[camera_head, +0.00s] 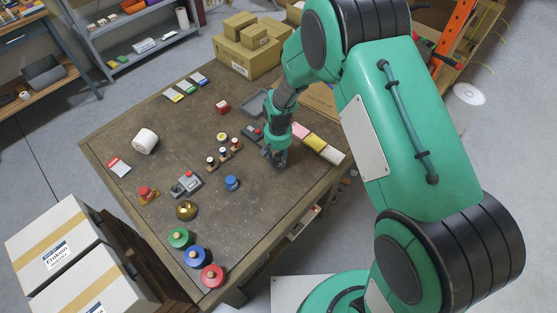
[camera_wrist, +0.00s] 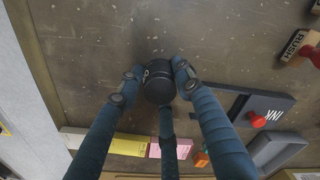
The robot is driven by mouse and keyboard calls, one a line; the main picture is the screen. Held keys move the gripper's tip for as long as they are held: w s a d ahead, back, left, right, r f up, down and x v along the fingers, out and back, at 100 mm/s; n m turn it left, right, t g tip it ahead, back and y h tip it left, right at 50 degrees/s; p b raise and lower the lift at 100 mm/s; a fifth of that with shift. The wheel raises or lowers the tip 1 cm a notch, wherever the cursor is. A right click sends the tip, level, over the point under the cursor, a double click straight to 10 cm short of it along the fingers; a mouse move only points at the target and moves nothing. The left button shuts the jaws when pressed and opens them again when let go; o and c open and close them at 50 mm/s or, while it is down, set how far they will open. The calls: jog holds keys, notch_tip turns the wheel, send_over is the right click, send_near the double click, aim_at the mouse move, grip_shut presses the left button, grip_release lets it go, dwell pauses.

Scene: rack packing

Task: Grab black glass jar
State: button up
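The black glass jar (camera_wrist: 159,88) shows in the wrist view as a small dark round jar with a bit of white lettering on its side. My gripper (camera_wrist: 158,72) has its dark fingers around the jar, one at each side and a third below it in the picture. The side fingertips are very close to the jar; I cannot tell whether they press on it. In the head view my gripper (camera_head: 275,157) is low over the right part of the table, and the jar is hidden or too small to make out there.
Cardboard boxes (camera_head: 247,55) stand at the back.

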aim_at(278, 156)
jog(key=shift+r, duration=0.2)
jog(key=shift+c, duration=0.5)
jog(key=shift+r, duration=0.6)
notch_tip(278, 156, up, 2)
jog(key=shift+r+p, duration=0.2)
jog(key=shift+p, duration=0.25)
jog(key=s+d, duration=0.1)
jog(key=s, duration=0.4)
jog(key=s+d+p, duration=0.1)
jog(key=s+d, duration=0.1)
jog(key=s, duration=0.3)
jog(key=s+d+r, duration=0.1)
jog(key=s, duration=0.4)
jog(key=shift+s+d+p, duration=0.2)
jog(key=shift+d+p, duration=0.1)
